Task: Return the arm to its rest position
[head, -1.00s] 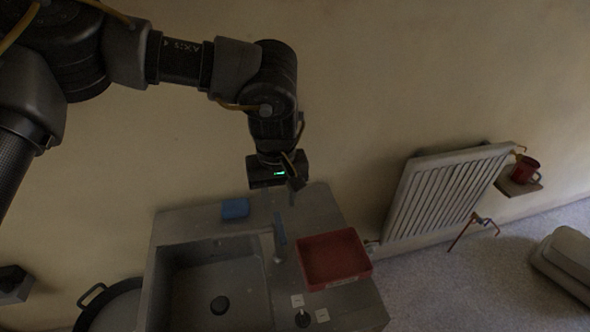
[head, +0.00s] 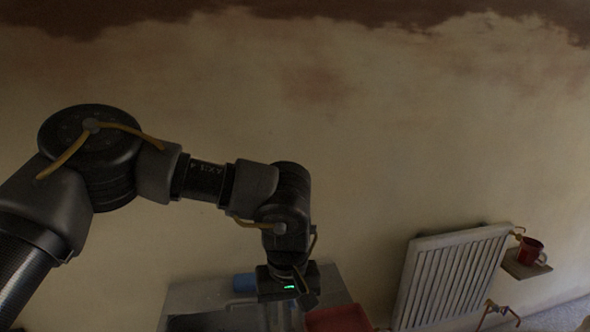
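My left arm comes in from the left and bends down at the wrist. My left gripper (head: 286,312) points down in front of the grey sink unit at the bottom of the head view. Its dark body with a green light shows, but the fingers are dim against the sink, so I cannot tell whether they are open or shut. I see nothing clearly held. My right gripper is not in view.
The sink unit (head: 195,295) carries a blue object (head: 245,283) and a red tray (head: 340,318), partly cut off. To the right are a white radiator (head: 452,278) and a red mug (head: 531,251) on a small shelf (head: 522,268). The plaster wall above is bare.

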